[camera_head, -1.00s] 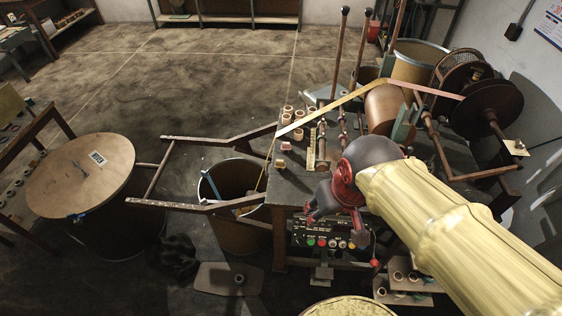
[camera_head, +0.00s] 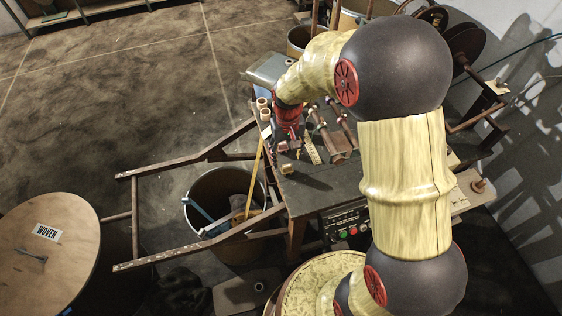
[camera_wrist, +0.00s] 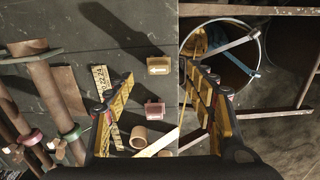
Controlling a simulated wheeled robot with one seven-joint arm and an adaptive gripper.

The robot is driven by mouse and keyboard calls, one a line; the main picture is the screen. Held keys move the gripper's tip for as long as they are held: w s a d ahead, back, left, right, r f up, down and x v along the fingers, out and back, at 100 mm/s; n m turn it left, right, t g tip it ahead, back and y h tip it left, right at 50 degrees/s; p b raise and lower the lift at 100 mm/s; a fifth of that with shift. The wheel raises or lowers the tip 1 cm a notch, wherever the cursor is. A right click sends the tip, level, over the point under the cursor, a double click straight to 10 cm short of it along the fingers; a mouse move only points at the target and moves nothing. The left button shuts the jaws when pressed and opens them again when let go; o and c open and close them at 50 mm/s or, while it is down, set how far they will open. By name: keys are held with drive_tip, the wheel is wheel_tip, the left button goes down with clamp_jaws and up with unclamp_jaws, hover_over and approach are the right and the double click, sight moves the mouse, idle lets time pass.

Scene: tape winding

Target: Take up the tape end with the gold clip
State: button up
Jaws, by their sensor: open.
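A narrow yellow tape (camera_head: 255,175) hangs from the near-left edge of the machine bench down into an open barrel (camera_head: 190,203). In the wrist view a pale strip of the tape (camera_wrist: 158,144) runs low between my fingers, partly hidden by them. I cannot make out the gold clip in either current view. My gripper (camera_head: 284,142) is over the left edge of the bench. In the wrist view my gripper (camera_wrist: 158,76) is open, its fingers spread on either side of the bench edge, with nothing between the tips in its grasp.
Two small blocks, one marked with an arrow (camera_wrist: 158,66) and one reddish (camera_wrist: 154,109), and a wooden ring (camera_wrist: 138,136) lie on the bench. Rollers (camera_wrist: 55,105) stand to the left. A wooden frame (camera_head: 200,157) juts left. A round lid (camera_head: 45,250) marked WOVEN is far left.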

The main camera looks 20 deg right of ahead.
sight(287, 166)
drive_tip(key=shift+d+f, duration=0.1)
drive_tip(key=shift+f, duration=0.2)
drive_tip(key=f, duration=0.2)
drive_tip(key=f+b, duration=0.1)
drive_tip(key=f, duration=0.1)
drive_tip(key=f+b, duration=0.1)
drive_tip(key=f, duration=0.2)
drive_tip(key=shift+w+f, duration=0.1)
drive_tip(key=shift+w, duration=0.25)
drive_tip(key=c, duration=0.3)
drive_tip(key=c, duration=0.7)
drive_tip(key=shift+c, duration=0.2)
